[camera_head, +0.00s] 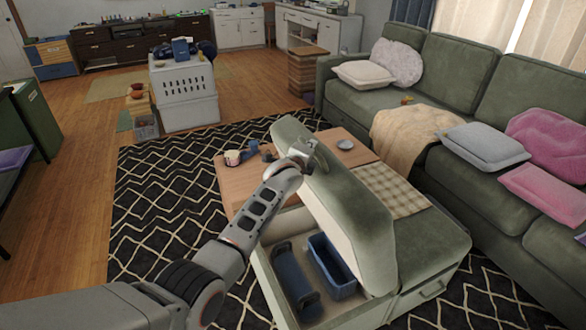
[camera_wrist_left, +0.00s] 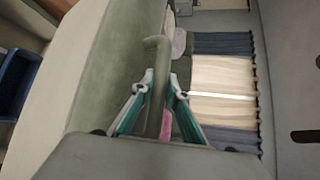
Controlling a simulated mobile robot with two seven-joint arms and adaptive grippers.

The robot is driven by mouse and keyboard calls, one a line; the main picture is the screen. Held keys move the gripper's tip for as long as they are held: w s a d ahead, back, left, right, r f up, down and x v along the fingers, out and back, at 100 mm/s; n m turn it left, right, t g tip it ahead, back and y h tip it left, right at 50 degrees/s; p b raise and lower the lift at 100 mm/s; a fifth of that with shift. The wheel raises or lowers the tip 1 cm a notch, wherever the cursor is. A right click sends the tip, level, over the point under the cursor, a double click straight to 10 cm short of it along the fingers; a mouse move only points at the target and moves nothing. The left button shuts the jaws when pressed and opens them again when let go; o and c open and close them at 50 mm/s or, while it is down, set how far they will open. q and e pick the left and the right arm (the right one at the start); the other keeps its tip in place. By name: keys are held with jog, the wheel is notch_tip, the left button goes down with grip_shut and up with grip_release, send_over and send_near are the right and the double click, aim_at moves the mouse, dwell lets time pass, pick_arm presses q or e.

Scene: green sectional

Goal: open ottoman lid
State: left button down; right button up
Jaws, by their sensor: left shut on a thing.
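The green ottoman (camera_head: 430,260) stands in front of the sofa. Its lid (camera_head: 345,210) is raised and steeply tilted, with its pale underside facing left and its green top facing right. My left gripper (camera_head: 303,155) is at the lid's far upper end, shut on a green part of the lid. In the left wrist view the two teal-sided fingers (camera_wrist_left: 157,100) close around this green strip, beside the lid's green face (camera_wrist_left: 118,70). The open compartment holds a blue bin (camera_head: 332,266) and a dark blue rolled item (camera_head: 295,280). My right gripper is out of view.
A wooden coffee table (camera_head: 232,183) with small items stands just behind the ottoman. A checkered cloth (camera_head: 395,190) lies right of the lid. The green sofa (camera_head: 455,75) with cushions runs along the right. The patterned rug (camera_head: 160,200) is clear at the left.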

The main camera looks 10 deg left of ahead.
pick_arm(q)
jog(key=d, duration=0.1)
jog(key=w+d+r+b, duration=0.1)
jog(key=w+d, duration=0.1)
jog(key=shift+r, duration=0.25)
jog(key=shift+w+d+r+b, duration=0.15)
jog(key=shift+w+d+b, duration=0.05)
jog(key=shift+d+b, duration=0.1)
jog(key=shift+w+d+r, duration=0.35)
jog(key=shift+d+r, duration=0.05)
jog(key=shift+r, duration=0.05)
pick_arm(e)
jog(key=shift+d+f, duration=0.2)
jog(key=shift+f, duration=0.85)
pick_arm(q)
jog(key=c, duration=2)
grip_release()
jog(key=shift+o, duration=0.2)
jog(key=shift+s+f, duration=0.1)
jog(key=shift+s+a, duration=0.1)
jog(key=shift+s, duration=0.05)
jog(key=v, duration=1.1)
jog(key=shift+s+r, duration=0.2)
jog(key=shift+s, duration=0.1)
